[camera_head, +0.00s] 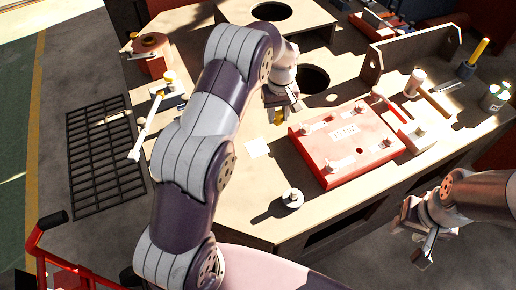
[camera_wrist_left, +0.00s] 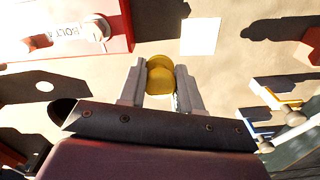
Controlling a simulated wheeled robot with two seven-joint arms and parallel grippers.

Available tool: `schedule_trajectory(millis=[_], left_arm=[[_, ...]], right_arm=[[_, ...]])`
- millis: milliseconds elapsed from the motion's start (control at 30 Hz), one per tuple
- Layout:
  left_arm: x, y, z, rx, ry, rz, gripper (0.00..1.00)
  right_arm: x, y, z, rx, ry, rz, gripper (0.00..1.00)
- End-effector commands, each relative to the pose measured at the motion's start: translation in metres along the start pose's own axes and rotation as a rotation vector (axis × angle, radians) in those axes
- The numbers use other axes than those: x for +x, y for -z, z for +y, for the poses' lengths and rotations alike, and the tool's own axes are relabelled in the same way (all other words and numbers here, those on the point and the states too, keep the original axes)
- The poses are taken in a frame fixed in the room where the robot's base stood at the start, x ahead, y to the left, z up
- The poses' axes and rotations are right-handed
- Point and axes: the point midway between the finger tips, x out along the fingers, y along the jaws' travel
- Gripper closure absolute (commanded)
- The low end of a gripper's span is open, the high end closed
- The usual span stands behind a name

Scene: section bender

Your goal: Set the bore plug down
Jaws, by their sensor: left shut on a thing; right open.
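My left gripper (camera_head: 283,106) is over the bench, left of the red plate and near a round hole (camera_head: 314,77). It is shut on a yellow bore plug (camera_head: 278,117), mostly hidden by the fingers in the head view. In the left wrist view the plug (camera_wrist_left: 160,75) shows as a rounded yellow piece between the two fingertips (camera_wrist_left: 160,83). I cannot tell whether the plug touches the bench top. My right gripper (camera_head: 418,238) is open and empty, off the bench's front edge at the lower right.
A red plate (camera_head: 350,165) with bolts and labels lies on the bench (camera_head: 235,190). A white card (camera_head: 258,149) lies left of it, and a round pale knob (camera_head: 292,198) stands near the front edge. A bracket, bottles and tools crowd the right. A black grate (camera_head: 100,165) is at left.

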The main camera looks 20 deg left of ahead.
Motion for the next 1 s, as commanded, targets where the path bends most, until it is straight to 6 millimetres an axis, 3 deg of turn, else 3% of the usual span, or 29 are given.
schedule_trajectory(millis=[100,300,433,633,967,1000], left_arm=[[0.011,-0.008,-0.030,-0.002,-0.001,0.002,0.95],[0.032,-0.016,-0.061,0.001,-0.003,0.004,0.95],[0.042,-0.018,-0.066,0.003,-0.003,0.004,0.95],[0.075,-0.018,-0.065,0.004,-0.003,0.003,0.95],[0.080,-0.017,-0.065,0.004,-0.004,0.006,0.95],[0.079,-0.017,-0.065,0.003,-0.004,0.006,0.57]], right_arm=[[-0.009,0.002,0.000,0.000,0.000,0.004,0.57],[-0.011,0.002,0.000,0.000,0.000,0.003,0.57],[-0.012,0.002,0.000,0.000,0.000,0.003,0.57],[-0.014,0.003,0.000,0.000,0.000,0.003,0.57],[-0.011,0.002,0.000,0.000,0.000,0.003,0.57],[-0.011,0.002,0.000,0.000,0.000,0.003,0.57]])
